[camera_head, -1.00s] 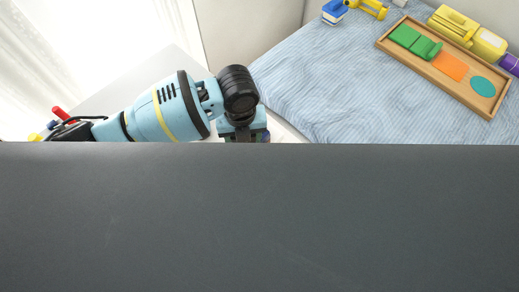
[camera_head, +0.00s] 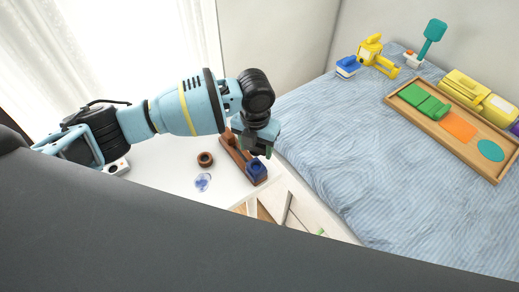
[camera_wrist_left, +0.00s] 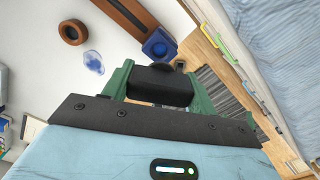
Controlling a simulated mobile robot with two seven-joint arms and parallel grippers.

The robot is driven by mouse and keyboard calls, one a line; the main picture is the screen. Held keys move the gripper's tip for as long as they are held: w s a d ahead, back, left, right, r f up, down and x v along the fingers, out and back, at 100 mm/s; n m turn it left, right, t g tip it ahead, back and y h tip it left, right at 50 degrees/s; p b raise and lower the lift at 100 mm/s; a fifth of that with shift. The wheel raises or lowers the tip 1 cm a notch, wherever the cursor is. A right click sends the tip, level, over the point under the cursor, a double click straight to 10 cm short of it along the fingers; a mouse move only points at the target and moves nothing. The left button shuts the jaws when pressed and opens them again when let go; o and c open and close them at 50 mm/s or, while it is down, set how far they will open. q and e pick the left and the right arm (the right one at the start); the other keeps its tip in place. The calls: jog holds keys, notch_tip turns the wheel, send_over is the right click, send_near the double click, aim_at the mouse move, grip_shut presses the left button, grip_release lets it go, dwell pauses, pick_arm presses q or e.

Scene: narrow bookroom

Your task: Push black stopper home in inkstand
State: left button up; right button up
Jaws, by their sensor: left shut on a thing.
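The inkstand is a brown wooden bar (camera_head: 232,146) with a blue inkwell block (camera_head: 256,172) at its near end, on the white table. My left gripper (camera_head: 258,150) hangs over the inkwell end, seen from the side. In the left wrist view its green fingers (camera_wrist_left: 160,84) are shut on the black stopper (camera_wrist_left: 158,88). The blue inkwell (camera_wrist_left: 158,46) shows just beyond the stopper, with the wooden bar (camera_wrist_left: 131,12) running up and left. The stopper looks apart from the well; its height above it I cannot tell. My right gripper is not in view.
A brown ring (camera_head: 205,159) and a clear dish with blue in it (camera_head: 203,182) lie left of the inkstand on the white table (camera_head: 170,185). A bed with blue striped cover (camera_head: 330,150) stands right, bearing a wooden tray (camera_head: 445,125) and toys. A dark grey surface fills the lower foreground.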

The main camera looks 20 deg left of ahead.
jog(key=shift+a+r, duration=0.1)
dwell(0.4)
pick_arm(q)
jog(key=shift+f+b, duration=1)
jog(key=shift+f, duration=2.25)
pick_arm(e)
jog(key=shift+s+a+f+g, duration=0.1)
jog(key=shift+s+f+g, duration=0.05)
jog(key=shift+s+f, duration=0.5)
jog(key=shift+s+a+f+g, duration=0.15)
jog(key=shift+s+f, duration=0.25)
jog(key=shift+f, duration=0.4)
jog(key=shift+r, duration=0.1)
pick_arm(q)
jog(key=shift+r+p, duration=0.35)
jog(key=shift+r, duration=0.3)
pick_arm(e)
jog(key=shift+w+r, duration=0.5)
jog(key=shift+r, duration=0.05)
pick_arm(q)
jog(key=shift+r+p, duration=0.8)
jog(key=shift+r, duration=1.85)
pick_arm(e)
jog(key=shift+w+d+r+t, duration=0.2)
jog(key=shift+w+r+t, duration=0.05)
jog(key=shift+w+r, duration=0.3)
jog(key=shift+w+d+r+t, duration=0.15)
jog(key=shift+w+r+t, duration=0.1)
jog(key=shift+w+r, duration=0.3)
